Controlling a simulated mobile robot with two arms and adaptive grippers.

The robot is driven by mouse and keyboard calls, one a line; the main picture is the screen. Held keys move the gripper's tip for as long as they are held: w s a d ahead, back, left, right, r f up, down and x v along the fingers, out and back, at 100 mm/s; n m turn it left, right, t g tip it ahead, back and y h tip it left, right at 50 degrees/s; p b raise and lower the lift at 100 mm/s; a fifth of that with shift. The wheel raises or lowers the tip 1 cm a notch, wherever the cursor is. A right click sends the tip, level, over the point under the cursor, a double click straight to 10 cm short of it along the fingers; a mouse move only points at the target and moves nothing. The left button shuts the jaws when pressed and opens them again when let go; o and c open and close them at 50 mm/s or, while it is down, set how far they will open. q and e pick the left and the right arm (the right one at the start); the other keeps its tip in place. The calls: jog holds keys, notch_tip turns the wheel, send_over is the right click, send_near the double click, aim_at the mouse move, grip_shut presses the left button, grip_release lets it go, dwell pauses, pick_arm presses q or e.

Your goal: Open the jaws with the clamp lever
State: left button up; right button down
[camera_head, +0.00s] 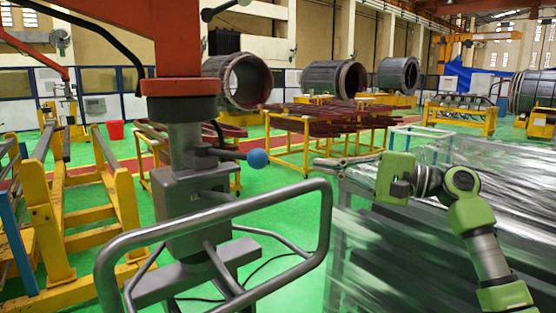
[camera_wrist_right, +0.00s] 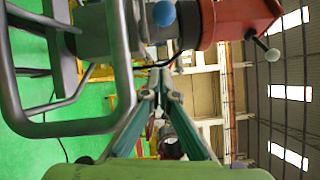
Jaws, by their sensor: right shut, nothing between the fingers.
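A lifting tool with a grey body (camera_head: 192,205) hangs under a red arm head (camera_head: 180,89). A short lever with a blue ball (camera_head: 257,158) sticks out to the right of its neck; the ball also shows at the top of the wrist view (camera_wrist_right: 164,13). A second, dark lever with a pale ball (camera_wrist_right: 272,55) stands out from the red head. I cannot tell which lever works the jaws, nor make out the jaws. My right gripper (camera_head: 322,162) is shut and empty, right of the blue ball and apart from it. My left gripper is not in view.
A grey tubular handle frame (camera_head: 325,225) loops around the tool's front, close to my right gripper. A wrapped, shiny block (camera_head: 385,255) lies below my right arm. Yellow stands (camera_head: 120,200) are at left. Open green floor (camera_head: 290,170) lies behind.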

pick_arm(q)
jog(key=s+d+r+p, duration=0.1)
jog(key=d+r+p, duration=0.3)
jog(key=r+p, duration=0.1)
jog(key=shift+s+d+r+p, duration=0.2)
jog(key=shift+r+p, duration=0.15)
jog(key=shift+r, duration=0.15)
pick_arm(e)
jog(key=a+r, duration=0.1)
jog(key=a, duration=0.8)
jog(key=shift+w+a, duration=0.3)
jog(key=shift+a, duration=0.05)
jog(key=shift+r, duration=0.1)
